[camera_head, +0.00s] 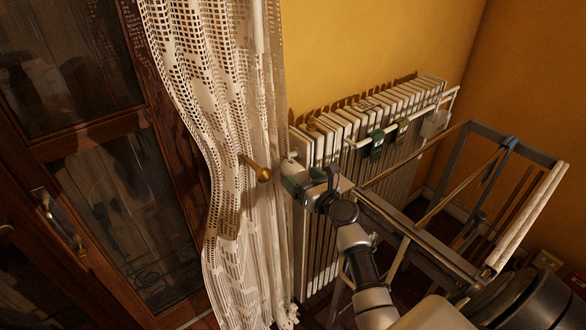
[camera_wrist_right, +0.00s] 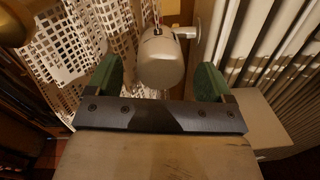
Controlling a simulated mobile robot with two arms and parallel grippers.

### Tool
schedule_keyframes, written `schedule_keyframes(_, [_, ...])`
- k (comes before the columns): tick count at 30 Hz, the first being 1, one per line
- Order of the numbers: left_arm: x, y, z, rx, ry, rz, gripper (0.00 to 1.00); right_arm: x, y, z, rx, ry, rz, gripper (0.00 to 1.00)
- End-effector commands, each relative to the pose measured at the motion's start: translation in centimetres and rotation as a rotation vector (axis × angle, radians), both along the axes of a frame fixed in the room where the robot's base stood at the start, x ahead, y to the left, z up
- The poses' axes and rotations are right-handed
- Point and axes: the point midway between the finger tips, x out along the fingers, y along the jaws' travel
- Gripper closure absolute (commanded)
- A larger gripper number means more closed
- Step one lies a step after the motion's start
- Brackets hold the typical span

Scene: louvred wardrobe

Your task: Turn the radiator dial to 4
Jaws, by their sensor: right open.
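The radiator dial (camera_head: 291,165) is a pale, rounded valve head at the left end of the white ribbed radiator (camera_head: 318,240). In the right wrist view the dial (camera_wrist_right: 160,62) is grey-white, with a small dark mark near its far end; I cannot read any number. My right gripper (camera_head: 303,181) is at the dial, partly hiding it in the head view. Its two green fingers (camera_wrist_right: 158,75) are open, one on each side of the dial, with a gap visible on both sides. My left gripper is not in view.
A drying rack (camera_head: 430,240) stands right of my right arm. Dark green items (camera_head: 376,145) hang on the radiator rail. The wooden wardrobe (camera_head: 120,160) is at left.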

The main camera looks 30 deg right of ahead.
Motion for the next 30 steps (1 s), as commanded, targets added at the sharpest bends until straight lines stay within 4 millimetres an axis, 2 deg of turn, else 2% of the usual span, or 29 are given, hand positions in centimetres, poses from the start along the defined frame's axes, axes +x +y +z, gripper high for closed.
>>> schedule_keyframes(3, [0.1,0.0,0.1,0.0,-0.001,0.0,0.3,2.2,0.1,0.1,0.0,0.0,0.001,0.18])
schedule_keyframes(9, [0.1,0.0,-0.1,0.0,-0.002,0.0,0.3,4.2,0.2,0.0,-0.001,0.001,0.0,0.18])
schedule_keyframes(20, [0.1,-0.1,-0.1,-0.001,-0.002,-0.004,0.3,4.6,0.2,-0.1,-0.003,0.002,0.0,0.19])
schedule_keyframes(27, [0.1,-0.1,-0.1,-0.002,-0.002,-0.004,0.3,4.6,0.2,-0.1,-0.003,0.002,0.0,0.56])
schedule_keyframes(30, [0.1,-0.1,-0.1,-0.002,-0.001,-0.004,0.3,4.6,0.2,-0.1,-0.003,0.002,0.0,0.67])
